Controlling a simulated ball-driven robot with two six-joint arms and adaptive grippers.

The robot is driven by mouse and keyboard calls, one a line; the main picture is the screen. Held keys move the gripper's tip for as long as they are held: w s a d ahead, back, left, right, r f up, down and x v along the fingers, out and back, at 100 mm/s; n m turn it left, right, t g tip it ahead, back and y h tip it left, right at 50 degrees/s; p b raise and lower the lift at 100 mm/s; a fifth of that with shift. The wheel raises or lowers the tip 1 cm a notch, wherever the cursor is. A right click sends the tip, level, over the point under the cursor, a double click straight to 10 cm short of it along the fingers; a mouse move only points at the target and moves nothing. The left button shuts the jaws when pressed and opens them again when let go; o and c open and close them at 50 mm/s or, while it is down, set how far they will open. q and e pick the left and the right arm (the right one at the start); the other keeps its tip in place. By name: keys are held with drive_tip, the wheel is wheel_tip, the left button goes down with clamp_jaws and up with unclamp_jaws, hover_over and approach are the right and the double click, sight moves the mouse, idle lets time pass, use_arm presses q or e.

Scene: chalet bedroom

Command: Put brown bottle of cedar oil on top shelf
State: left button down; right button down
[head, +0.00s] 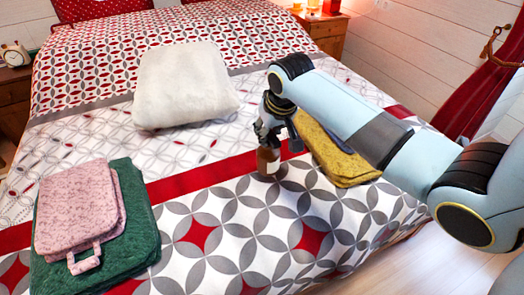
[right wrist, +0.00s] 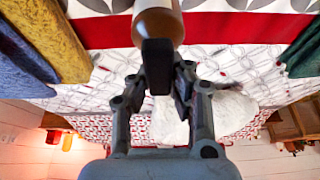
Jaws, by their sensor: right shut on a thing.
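The brown bottle of cedar oil (head: 268,161) has a pale label and is upright over the patterned bedspread in the head view. My right gripper (head: 269,137) is shut on its upper part from above. I cannot tell whether the bottle's base touches the bed. In the right wrist view the bottle (right wrist: 158,24) shows at the top, with the fingers of my right gripper (right wrist: 165,70) around its dark cap end. My left gripper is not in view. No shelf that I can make out shows in either view.
Nightstands stand at the far left (head: 14,90) and far right (head: 328,30). Wooden floor (head: 425,270) is clear at lower right.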

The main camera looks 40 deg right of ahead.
sight(263, 148)
drive_tip(key=shift+w+a+f, duration=0.45)
drive_tip(key=shift+w+f, duration=0.05)
drive_tip(key=shift+w, duration=0.05)
wheel_tip(263, 148, down, 4)
drive_tip(key=shift+r+b, duration=0.25)
drive_tip(key=shift+b, duration=0.25)
drive_tip(key=shift+f, duration=0.15)
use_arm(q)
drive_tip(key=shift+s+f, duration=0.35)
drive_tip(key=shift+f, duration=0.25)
use_arm(e)
drive_tip(key=c, duration=1.8)
unclamp_jaws()
drive_tip(key=shift+f, duration=0.15)
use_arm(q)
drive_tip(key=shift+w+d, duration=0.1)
use_arm(e)
drive_tip(key=o, duration=0.5)
